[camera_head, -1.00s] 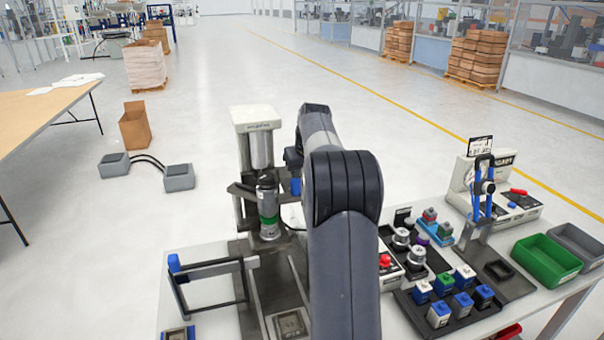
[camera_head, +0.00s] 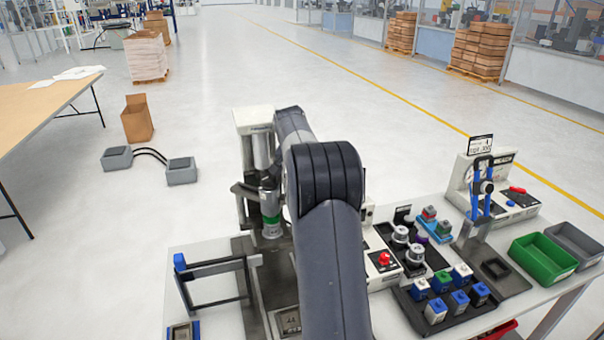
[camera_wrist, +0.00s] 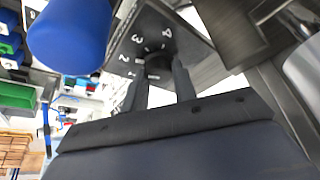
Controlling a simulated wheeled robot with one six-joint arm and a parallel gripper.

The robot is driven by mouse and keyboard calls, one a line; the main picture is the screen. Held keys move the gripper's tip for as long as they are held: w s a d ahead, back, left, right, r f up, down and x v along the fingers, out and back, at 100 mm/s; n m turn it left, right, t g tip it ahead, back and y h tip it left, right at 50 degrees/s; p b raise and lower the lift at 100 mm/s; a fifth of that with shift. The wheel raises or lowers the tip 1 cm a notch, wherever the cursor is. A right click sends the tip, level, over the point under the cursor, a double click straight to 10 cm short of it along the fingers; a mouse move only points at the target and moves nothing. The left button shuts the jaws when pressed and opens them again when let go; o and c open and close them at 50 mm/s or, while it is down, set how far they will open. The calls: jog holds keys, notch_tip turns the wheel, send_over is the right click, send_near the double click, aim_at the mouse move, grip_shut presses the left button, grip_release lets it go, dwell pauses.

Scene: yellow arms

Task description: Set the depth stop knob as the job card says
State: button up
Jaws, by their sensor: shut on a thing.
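In the wrist view the depth stop knob (camera_wrist: 158,66) is a small dark knob on a dark dial plate (camera_wrist: 139,36) with white numbers 1 to 4 around it. My gripper (camera_wrist: 160,78) has its two dark fingers on either side of the knob and is shut on it. The pointer's exact setting is hard to read. In the head view my arm hides the gripper and knob, beside the press (camera_head: 255,120) with a green ring on its ram.
A large blue handle end (camera_wrist: 70,35) is close to my gripper in the wrist view. A black frame (camera_head: 215,268) stands at the table's left. Right are a tray of blue and green blocks (camera_head: 447,305), a green bin (camera_head: 543,256) and a grey bin (camera_head: 574,240).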

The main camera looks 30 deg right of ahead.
jog(key=shift+m, duration=0.3)
jog(key=o, duration=1)
